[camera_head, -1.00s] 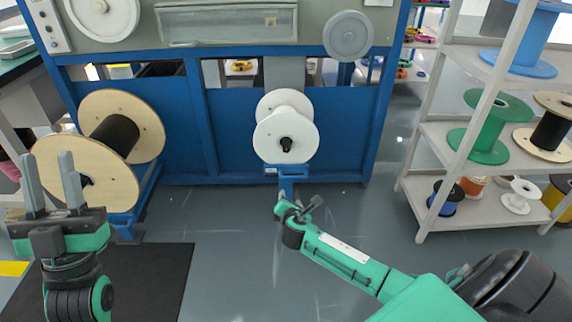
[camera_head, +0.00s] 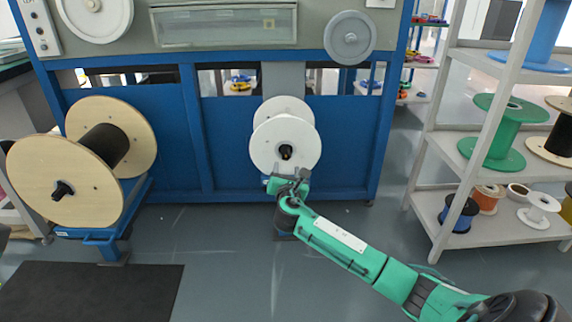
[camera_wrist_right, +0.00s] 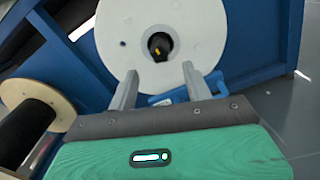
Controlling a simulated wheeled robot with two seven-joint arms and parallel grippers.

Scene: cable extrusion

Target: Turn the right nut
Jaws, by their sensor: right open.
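The right nut (camera_head: 286,152) is a dark knob at the hub of the white spool (camera_head: 265,150), which hangs on the blue machine. In the right wrist view, the nut (camera_wrist_right: 159,45) shows a small yellow mark and lies just beyond and between the fingertips. My right gripper (camera_head: 287,175) is open and empty. In the head view it stands just below the nut, in front of the spool's lower rim. Its two fingers (camera_wrist_right: 160,75) point at the spool, apart from the nut. My left gripper is out of view.
A wooden spool with a black core (camera_head: 103,150) sits on a blue stand at the left, with its own dark knob (camera_head: 62,190). A white shelf (camera_head: 470,175) with several spools stands at the right. A dark mat (camera_head: 90,290) lies on the floor; the middle floor is clear.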

